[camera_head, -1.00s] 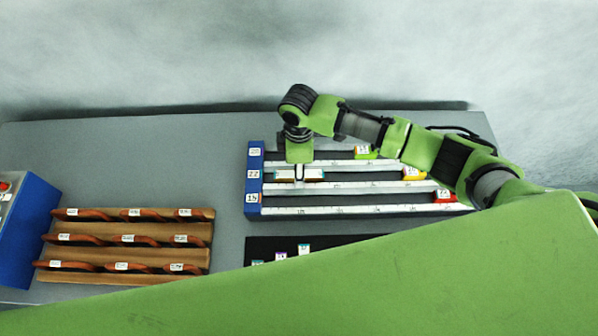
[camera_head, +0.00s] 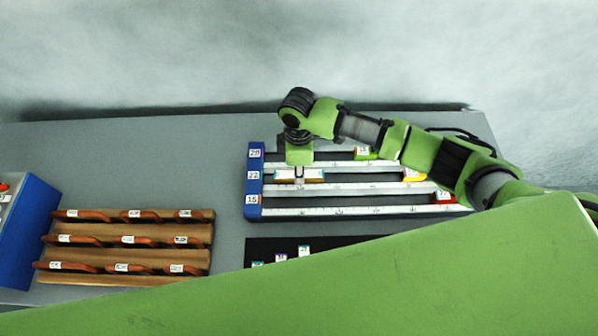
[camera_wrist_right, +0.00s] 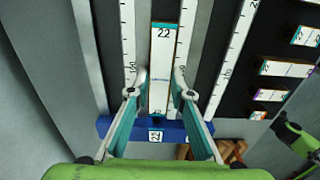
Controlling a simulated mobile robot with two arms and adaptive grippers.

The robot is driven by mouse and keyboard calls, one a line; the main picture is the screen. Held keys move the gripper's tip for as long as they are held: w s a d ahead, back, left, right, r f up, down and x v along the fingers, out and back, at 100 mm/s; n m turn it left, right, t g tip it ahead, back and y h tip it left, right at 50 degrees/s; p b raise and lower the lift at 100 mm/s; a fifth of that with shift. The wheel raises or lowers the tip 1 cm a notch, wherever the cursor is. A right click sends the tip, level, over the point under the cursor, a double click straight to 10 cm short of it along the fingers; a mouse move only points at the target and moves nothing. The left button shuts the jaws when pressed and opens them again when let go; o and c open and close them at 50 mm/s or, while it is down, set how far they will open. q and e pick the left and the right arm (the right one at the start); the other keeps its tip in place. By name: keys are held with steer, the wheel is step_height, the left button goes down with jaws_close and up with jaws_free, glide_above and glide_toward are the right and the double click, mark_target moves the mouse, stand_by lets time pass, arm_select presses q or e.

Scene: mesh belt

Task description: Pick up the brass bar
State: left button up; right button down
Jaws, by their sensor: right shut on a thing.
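The brass bar (camera_head: 314,174) has a white top face and brownish edges. It lies in the middle lane, marked 22, of the blue-ended rack (camera_head: 254,197). In the right wrist view, the bar (camera_wrist_right: 163,50) shows a 22 label and teal ends, lengthwise between two ruled white rails. My right gripper (camera_head: 299,180) points down over the bar near the rack's left end. Its fingertips in the right wrist view (camera_wrist_right: 159,78) are against the bar's two long sides, shut on it. Whether the bar is clear of the lane floor I cannot tell. My left gripper does not show.
A brown stepped rack (camera_head: 125,278) with several labelled red-brown pieces stands at left, beside a blue box (camera_head: 32,232). A black tray (camera_head: 340,242) with small labelled pieces lies in front of the rack. Coloured blocks, including a yellow one (camera_head: 413,175), sit at the lanes' right ends.

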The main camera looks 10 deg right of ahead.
steer(key=shift+w+r, duration=0.1)
steer(key=shift+r, duration=0.4)
steer(key=s+a+r+b, duration=0.1)
steer(key=s+r+b, duration=0.2)
steer(key=s+r, duration=0.8)
steer(key=s, duration=0.3)
steer(key=shift+s+r+b, duration=0.15)
steer(key=shift+r+b, duration=0.1)
steer(key=shift+b, duration=0.15)
